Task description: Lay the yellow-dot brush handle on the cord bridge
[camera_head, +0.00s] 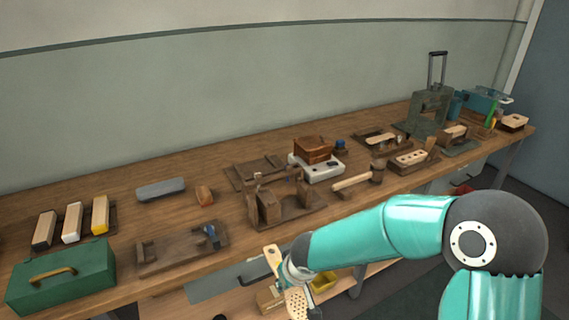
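My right arm comes in from the right, and its gripper (289,279) is at the bench's front edge. It appears shut on a pale wooden brush handle (296,302), which hangs steeply tilted with its hole-dotted end down and its narrow end (272,255) up. The arm covers part of the handle, and I cannot make out a dot clearly. A dark wooden fixture with upright posts (269,206) stands on the bench behind the gripper; it may be the cord bridge, but I cannot see a cord clearly. The handle is apart from it. My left gripper is not in view.
A green toolbox (62,279), several coloured-end blocks (72,222) and a low wooden jig (182,249) are at left. A brown box on a white scale (325,169), a mallet (354,181) and a holed block (409,159) are right of centre.

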